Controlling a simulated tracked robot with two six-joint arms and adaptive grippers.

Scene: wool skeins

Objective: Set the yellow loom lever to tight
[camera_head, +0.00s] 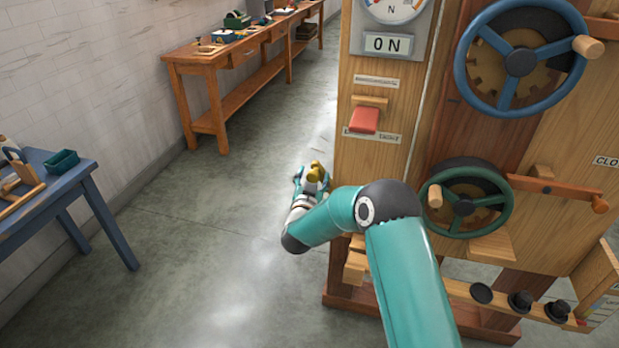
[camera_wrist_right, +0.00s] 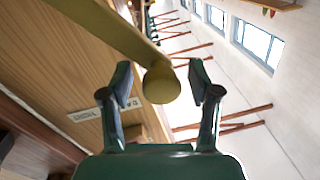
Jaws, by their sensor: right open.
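The yellow lever (camera_wrist_right: 105,28) crosses the upper part of the right wrist view and ends in a round knob (camera_wrist_right: 161,85). My right gripper (camera_wrist_right: 163,85) is open, with one finger on each side of the knob and a visible gap on both sides. A white label (camera_wrist_right: 88,113) on the wooden panel, apparently reading "TIGHT", is partly covered by a finger. In the head view, the yellow lever knob (camera_head: 316,170) shows beside the left edge of the loom, at my right gripper (camera_head: 312,180). My left gripper is not in view.
The wooden loom (camera_head: 362,205) carries a blue wheel (camera_head: 461,64), a green wheel (camera_head: 430,212), a red switch (camera_head: 364,119) and an orange lever (camera_head: 560,190). A wooden bench (camera_head: 250,52) and a blue table (camera_head: 88,183) stand left. The floor between is clear.

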